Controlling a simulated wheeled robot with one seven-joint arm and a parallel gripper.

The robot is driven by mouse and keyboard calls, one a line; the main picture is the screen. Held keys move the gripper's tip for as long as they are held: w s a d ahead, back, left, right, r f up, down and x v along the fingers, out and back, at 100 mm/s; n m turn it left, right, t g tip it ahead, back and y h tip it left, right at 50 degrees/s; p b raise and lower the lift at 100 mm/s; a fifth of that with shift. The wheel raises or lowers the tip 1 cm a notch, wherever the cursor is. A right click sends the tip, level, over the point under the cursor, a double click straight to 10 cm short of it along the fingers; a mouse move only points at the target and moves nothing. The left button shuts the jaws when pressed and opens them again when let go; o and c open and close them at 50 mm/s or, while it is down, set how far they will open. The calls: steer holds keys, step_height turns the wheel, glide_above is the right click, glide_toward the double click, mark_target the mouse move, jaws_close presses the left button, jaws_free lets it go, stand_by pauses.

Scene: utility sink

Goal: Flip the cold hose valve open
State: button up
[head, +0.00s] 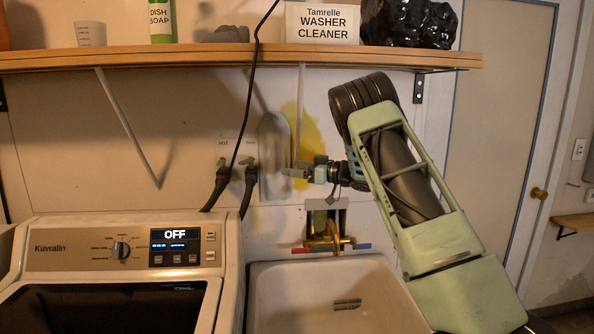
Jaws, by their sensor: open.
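The wall box behind the washer holds two hose valves. The left valve (222,172) sits under a "HOT" label. The right one, the cold hose valve (250,172), has a dark hose running down from it behind the washer. Its label is too faint to read, and a black cord hangs in front of the box. The exact angle of its small lever is hard to tell. My gripper (293,172) is open, a short way right of the cold valve and at about its height. It looks empty and apart from the valve.
A grey rounded object (273,150) on the wall stands between valve and gripper in the picture. The washer (125,260) reads "OFF". A brass faucet (327,238) and sink (335,300) lie below my gripper. A wooden shelf (240,55) runs overhead.

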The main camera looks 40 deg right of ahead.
steer(key=c, duration=0.5)
steer(key=shift+d+m+t, duration=0.1)
steer(key=shift+m+t, duration=0.2)
steer(key=shift+m, duration=0.5)
steer(key=c, duration=0.4)
steer(key=m+t+h+p, duration=0.1)
steer(key=m+h+p, duration=0.45)
steer(key=m, duration=1.55)
glide_toward(247, 163)
steer(key=shift+h, duration=0.55)
steer(key=w+p, duration=0.1)
steer(key=w, duration=0.1)
steer(key=w+a+p, duration=0.1)
steer(key=w+p, duration=0.1)
steer(key=w, duration=0.1)
steer(key=w+p, duration=0.1)
steer(key=w, duration=0.2)
steer(key=shift+w+a+r+p, duration=0.15)
steer(key=shift+a+p, duration=0.1)
steer(key=shift+p, duration=0.1)
steer(key=shift+w, duration=0.55)
jaws_close()
